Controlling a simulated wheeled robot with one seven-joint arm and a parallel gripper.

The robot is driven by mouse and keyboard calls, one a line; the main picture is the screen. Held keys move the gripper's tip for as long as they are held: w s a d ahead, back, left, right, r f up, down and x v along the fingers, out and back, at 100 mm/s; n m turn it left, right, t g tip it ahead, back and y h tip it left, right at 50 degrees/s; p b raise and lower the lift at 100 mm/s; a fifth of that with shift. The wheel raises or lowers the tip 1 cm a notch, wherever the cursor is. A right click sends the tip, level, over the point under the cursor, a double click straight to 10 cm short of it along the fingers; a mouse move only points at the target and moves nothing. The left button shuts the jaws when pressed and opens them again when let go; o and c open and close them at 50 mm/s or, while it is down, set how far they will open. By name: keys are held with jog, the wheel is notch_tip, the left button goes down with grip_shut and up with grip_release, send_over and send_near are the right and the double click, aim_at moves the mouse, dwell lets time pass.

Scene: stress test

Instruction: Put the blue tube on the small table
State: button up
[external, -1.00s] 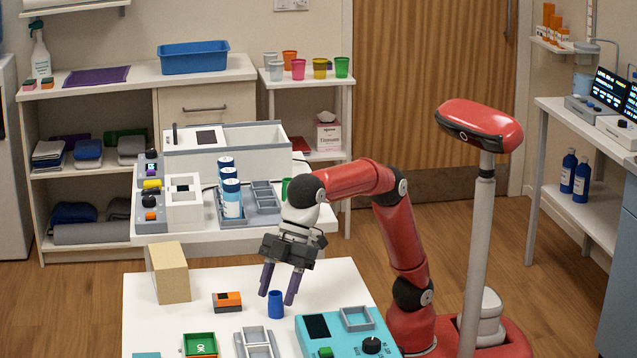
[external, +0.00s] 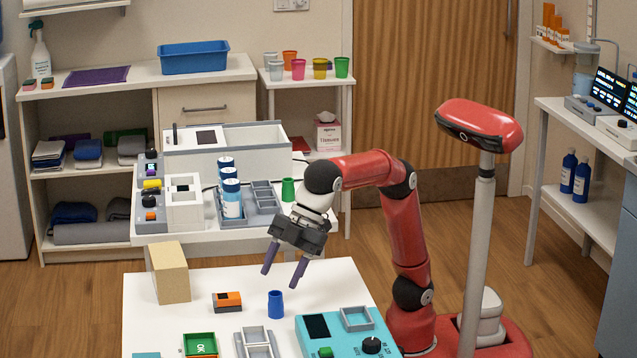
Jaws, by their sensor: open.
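The blue tube (external: 276,304) stands upright on the white table (external: 228,280) in the foreground. My gripper (external: 282,275) is open and empty, above and slightly to the right of the tube, with its fingers pointing down and tilted to the left. The fingertips are apart from the tube. Which surface the task calls the small table cannot be told for sure; a white table with lab equipment (external: 270,229) stands behind, and a narrow white stand with coloured cups (external: 309,82) is at the back.
Near the tube are an orange and black block (external: 227,301), a tan box (external: 171,272), a teal device (external: 345,330), a grey rack (external: 256,343) and a green item (external: 200,344). The rear table holds blue-white canisters (external: 232,198) and a green cup (external: 288,189).

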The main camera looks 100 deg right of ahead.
jog(key=n+t, duration=0.1)
jog(key=n, duration=0.1)
jog(key=d+n+t+h, duration=0.1)
jog(key=f+n+t+h+b, duration=0.1)
jog(key=n, duration=0.1)
jog(key=shift+w+d+n, duration=0.2)
jog(key=shift+d+n, duration=0.1)
jog(key=n+t, duration=0.1)
jog(key=n, duration=0.1)
jog(key=r+n+t+b, duration=0.1)
jog(key=n+t, duration=0.1)
jog(key=n, duration=0.1)
jog(key=n+t, duration=0.1)
jog(key=n, duration=0.2)
jog(key=shift+s+d+r, duration=0.15)
jog(key=shift+s+r, duration=0.15)
jog(key=shift+r, duration=0.1)
jog(key=s+a+r+n+t+y+b, duration=0.2)
jog(key=s+a+r+n+t+y, duration=0.15)
jog(key=n, duration=0.95)
jog(key=n+t+b, duration=0.1)
jog(key=n+b, duration=0.1)
send_near(275, 296)
jog(key=w+a, duration=0.2)
jog(key=w, duration=0.1)
jog(key=shift+w+r, duration=0.25)
jog(key=x, duration=0.6)
jog(key=shift+w+a+r, duration=0.1)
jog(key=shift+w+a, duration=0.15)
jog(key=shift+w, duration=0.05)
